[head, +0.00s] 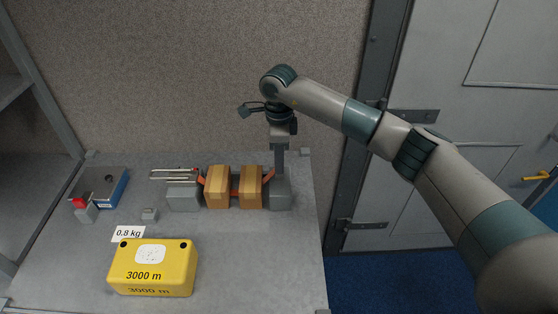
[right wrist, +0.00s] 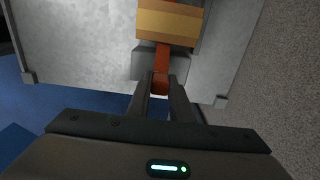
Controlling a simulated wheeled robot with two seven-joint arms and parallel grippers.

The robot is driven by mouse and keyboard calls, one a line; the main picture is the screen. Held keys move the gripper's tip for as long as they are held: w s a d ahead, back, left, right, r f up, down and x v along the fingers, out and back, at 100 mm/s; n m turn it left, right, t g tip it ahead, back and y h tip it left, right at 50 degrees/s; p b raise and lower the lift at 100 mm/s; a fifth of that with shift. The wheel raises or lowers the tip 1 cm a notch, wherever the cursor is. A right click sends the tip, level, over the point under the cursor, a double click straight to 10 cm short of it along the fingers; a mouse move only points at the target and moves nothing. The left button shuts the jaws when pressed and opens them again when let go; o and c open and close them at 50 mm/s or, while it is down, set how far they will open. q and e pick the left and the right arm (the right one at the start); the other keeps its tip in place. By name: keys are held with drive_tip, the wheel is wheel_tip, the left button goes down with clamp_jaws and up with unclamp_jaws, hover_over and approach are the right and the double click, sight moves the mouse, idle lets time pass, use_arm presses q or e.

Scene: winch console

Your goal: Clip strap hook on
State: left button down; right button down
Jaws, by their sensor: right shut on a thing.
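An orange strap (head: 269,176) runs along two tan blocks (head: 217,187) (head: 251,187) between two grey blocks on the table. My right gripper (head: 279,171) points down over the right grey block (head: 281,194), at the strap's right end. In the right wrist view, my gripper (right wrist: 160,82) is shut on the orange strap end (right wrist: 162,62), in front of the grey block (right wrist: 150,62). The hook itself is hidden between the fingers, and I cannot tell whether it touches the grey block. My left gripper is not in view.
A yellow case (head: 152,270) marked 3000 m stands at the front left. A blue-and-grey box (head: 104,189) and a red-topped grey piece (head: 84,211) are at the far left. The table's front right is clear.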

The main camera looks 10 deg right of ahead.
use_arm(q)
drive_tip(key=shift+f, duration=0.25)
